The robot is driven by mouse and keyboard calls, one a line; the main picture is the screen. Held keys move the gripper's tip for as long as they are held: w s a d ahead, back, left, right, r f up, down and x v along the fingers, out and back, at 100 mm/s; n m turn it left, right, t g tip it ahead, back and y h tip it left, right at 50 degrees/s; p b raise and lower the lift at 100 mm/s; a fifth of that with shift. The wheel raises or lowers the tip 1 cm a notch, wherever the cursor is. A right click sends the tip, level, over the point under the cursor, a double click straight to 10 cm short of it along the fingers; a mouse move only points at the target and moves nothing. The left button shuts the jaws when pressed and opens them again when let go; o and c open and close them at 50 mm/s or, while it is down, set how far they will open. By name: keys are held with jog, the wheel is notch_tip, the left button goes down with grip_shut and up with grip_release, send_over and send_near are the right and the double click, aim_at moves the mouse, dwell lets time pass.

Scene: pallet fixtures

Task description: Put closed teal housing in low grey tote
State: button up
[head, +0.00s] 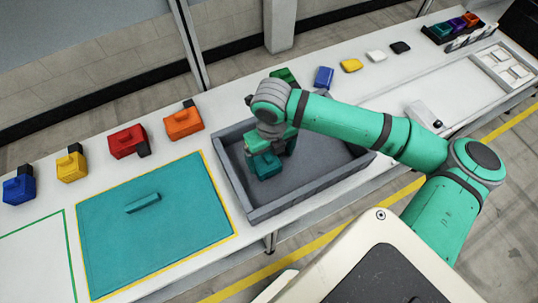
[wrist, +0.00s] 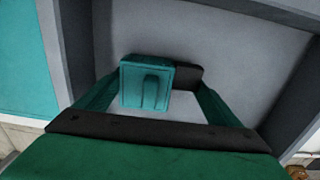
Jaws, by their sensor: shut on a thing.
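The teal housing (head: 265,166) is inside the walls of the low grey tote (head: 240,198), toward its left end. In the wrist view the housing (wrist: 146,86) sits between the two fingers, with a dark block at its right side. My gripper (head: 276,155) points down into the tote and is shut on the housing. The wrist view shows the gripper (wrist: 152,98) with the grey tote floor (wrist: 225,45) close behind the housing. I cannot tell whether the housing touches the floor. The arm hides part of the tote's far wall.
A teal mat (head: 180,240) with a loose teal bar (head: 143,203) lies left of the tote. Orange (head: 183,123), red (head: 127,141), yellow (head: 71,167) and blue (head: 18,189) housings line the back left. The tote's right part is empty.

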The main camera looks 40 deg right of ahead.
aim_at(272, 156)
jog(key=shift+s+d+f, duration=0.15)
jog(key=shift+s+d, duration=0.05)
jog(key=shift+s, duration=0.05)
jog(key=o, duration=1)
jog(key=shift+a, duration=0.1)
notch_tip(272, 156, up, 12)
jog(key=shift+w+r, duration=0.1)
jog(key=shift+r, duration=0.1)
